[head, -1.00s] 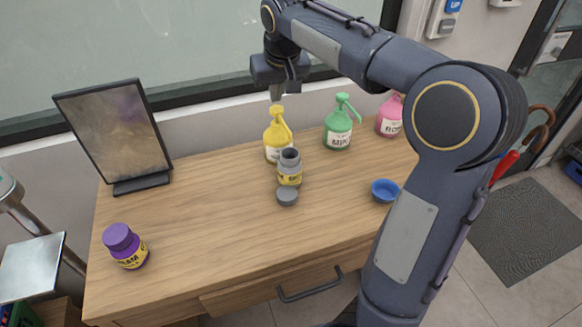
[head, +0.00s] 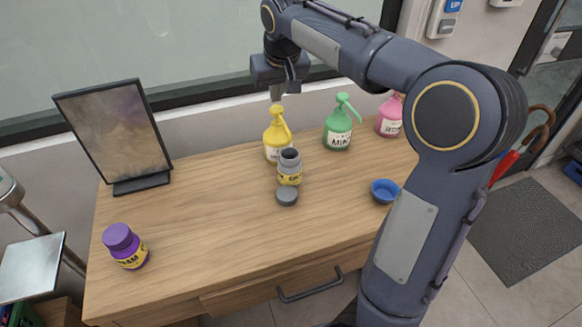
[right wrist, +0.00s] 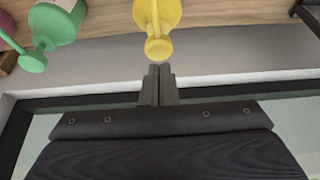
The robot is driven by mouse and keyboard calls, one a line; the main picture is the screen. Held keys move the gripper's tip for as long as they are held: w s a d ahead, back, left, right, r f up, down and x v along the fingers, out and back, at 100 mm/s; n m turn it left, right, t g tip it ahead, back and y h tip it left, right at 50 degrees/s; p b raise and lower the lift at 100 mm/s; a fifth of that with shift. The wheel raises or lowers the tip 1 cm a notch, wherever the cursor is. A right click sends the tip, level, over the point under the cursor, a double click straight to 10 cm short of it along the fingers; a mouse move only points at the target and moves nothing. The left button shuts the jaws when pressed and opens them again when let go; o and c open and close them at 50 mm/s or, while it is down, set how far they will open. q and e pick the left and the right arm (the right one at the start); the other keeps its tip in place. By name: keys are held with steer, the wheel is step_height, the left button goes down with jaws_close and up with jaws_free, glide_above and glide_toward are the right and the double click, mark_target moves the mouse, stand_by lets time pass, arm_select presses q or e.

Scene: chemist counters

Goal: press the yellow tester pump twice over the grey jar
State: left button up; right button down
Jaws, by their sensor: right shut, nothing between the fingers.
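The yellow tester pump (head: 275,137) stands upright at the back of the wooden counter. The grey jar (head: 290,166), open at the top, stands directly in front of it, and its grey lid (head: 287,196) lies in front of the jar. My right gripper (head: 276,92) is shut and empty, pointing down just above the yellow pump head. In the right wrist view the shut fingertips (right wrist: 158,70) are close to the yellow pump head (right wrist: 158,48); I cannot tell whether they touch. My left gripper is not in view.
A green pump bottle (head: 338,128) and a pink one (head: 390,115) stand to the right. A blue bowl (head: 384,190) is near my right arm. A purple jar (head: 125,246) and a framed mirror (head: 115,130) are at the left. The counter's middle left is bare.

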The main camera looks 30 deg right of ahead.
mark_target(276, 108)
steer(key=shift+f, duration=0.2)
steer(key=shift+f+b, duration=1.1)
steer(key=shift+f, duration=0.3)
steer(key=shift+r, duration=0.1)
steer(key=shift+r+p, duration=1.4)
steer(key=shift+p, duration=0.05)
steer(key=shift+f, duration=0.1)
